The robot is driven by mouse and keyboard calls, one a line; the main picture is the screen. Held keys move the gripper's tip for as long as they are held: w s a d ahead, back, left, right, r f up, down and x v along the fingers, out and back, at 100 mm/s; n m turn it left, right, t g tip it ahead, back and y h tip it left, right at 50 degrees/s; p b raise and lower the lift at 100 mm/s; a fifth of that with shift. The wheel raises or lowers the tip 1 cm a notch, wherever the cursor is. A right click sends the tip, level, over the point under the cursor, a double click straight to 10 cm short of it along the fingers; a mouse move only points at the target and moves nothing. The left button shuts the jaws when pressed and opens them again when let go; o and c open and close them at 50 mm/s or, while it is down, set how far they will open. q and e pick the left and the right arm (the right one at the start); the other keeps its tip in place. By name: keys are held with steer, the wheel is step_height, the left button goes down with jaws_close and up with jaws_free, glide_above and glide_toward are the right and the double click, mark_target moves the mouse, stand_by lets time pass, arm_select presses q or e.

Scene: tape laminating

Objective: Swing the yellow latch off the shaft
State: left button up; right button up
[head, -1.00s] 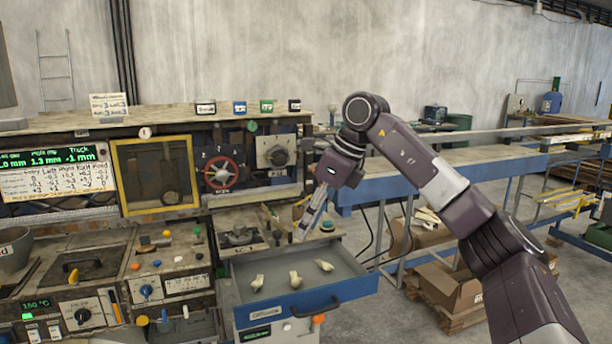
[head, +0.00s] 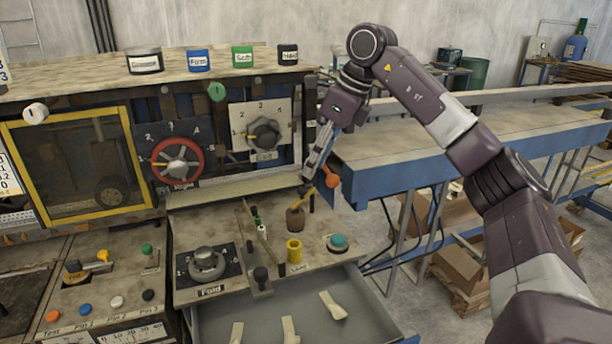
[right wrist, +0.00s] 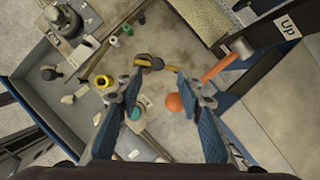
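The yellow latch (right wrist: 157,63) shows in the right wrist view as a short yellow bar with dark ends, just beyond my right fingertips. In the head view the yellow latch (head: 307,196) is a small piece above a brown round part (head: 295,219), close to the fingertips. I cannot make out the shaft apart from the latch. My right gripper (right wrist: 161,77) is open, one finger toward each end of the latch. I cannot tell whether the fingers touch it. In the head view the right gripper (head: 307,187) points down at the bench's right end. My left gripper is not in view.
An orange knob (right wrist: 174,102) sits close to the right finger, and an orange-handled lever (right wrist: 220,66) lies to the right. A yellow ring (head: 294,251) and a teal button (head: 337,243) stand in front. The open drawer (head: 260,320) below holds several pale pieces.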

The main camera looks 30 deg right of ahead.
mark_target(303, 189)
steer(key=p+x, duration=0.1)
steer(key=x, duration=0.5)
steer(key=shift+a+f, duration=0.15)
steer(key=shift+f, duration=0.15)
steer(key=shift+s+a+r, duration=0.1)
steer(key=shift+s, duration=0.05)
jaws_close()
